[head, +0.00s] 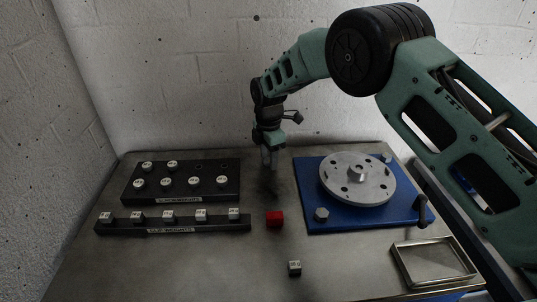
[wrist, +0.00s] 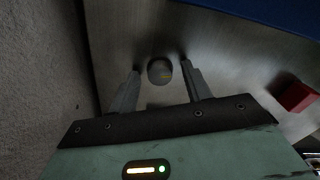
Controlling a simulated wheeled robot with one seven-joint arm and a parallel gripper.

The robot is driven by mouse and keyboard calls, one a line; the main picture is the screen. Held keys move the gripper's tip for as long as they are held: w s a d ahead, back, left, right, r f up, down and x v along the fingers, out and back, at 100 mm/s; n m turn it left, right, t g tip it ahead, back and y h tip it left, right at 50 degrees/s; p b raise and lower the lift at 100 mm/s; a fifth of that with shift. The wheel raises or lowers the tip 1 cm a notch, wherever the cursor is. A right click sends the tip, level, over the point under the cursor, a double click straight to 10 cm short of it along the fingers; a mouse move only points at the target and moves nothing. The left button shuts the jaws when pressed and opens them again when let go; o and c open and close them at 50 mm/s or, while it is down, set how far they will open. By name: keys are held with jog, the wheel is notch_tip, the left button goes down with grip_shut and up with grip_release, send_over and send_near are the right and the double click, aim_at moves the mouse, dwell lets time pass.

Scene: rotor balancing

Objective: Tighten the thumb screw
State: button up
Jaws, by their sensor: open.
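My gripper (head: 269,163) points down near the back wall, left of the blue plate. In the wrist view my gripper (wrist: 160,66) has its two fingers apart. A dark grey round piece (wrist: 159,73) with a small yellowish mark shows between the fingertips, with a gap on each side. I cannot tell its height above the table or whether it is the thumb screw. The blue plate (head: 312,190) carries a silver rotor disc (head: 357,190) with holes and a central hub. A grey knob (head: 321,214) is at its front left, and a black-handled part (head: 422,208) stands at its right edge.
A red block (head: 275,218) and a small pale cube (head: 294,268) sit on the metal table. A black rack (head: 130,190) with several weights and a black strip (head: 155,226) with cubes are at left. An empty shallow tray (head: 400,268) is front right. The front middle is mostly clear.

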jog(key=c, duration=1)
